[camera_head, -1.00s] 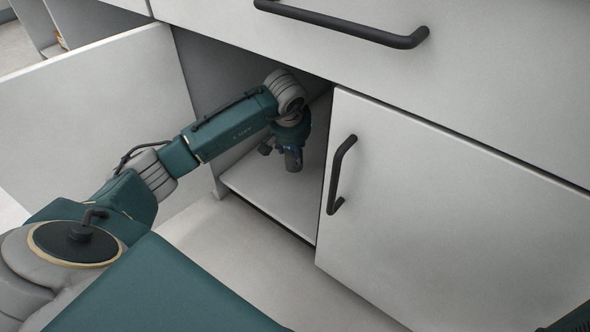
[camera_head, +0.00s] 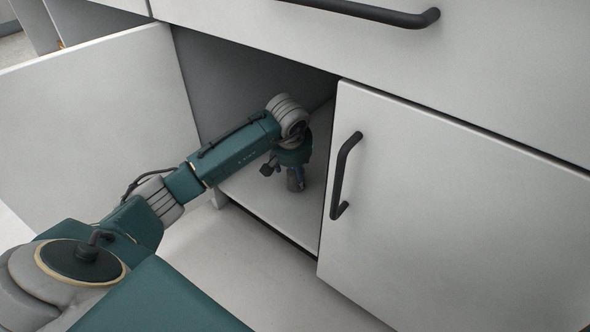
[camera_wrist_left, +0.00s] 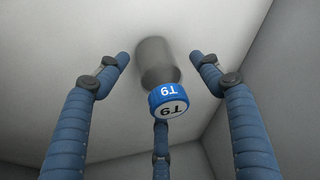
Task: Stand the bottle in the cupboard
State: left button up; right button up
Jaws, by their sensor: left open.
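The bottle (camera_wrist_left: 156,63) is grey with a blue cap marked T9 (camera_wrist_left: 168,98). In the left wrist view it is between my spread fingers, with gaps at both sides. In the head view the bottle (camera_head: 296,180) shows below my left gripper (camera_head: 287,166), inside the open cupboard (camera_head: 245,85). It looks upright over the cupboard floor (camera_head: 262,208); its base seems to be on that floor. My left gripper is open around the bottle's upper part, its fingers apart from the body. My right gripper is out of view.
The cupboard's left door (camera_head: 100,115) stands open. The right door (camera_head: 450,220), with a dark handle (camera_head: 343,175), borders the opening closely on the right of my arm. A drawer front (camera_head: 450,70) lies above. The cupboard floor around the bottle looks clear.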

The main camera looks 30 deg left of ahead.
pick_arm(q)
jog(key=p+v, duration=0.7)
jog(key=v, duration=0.5)
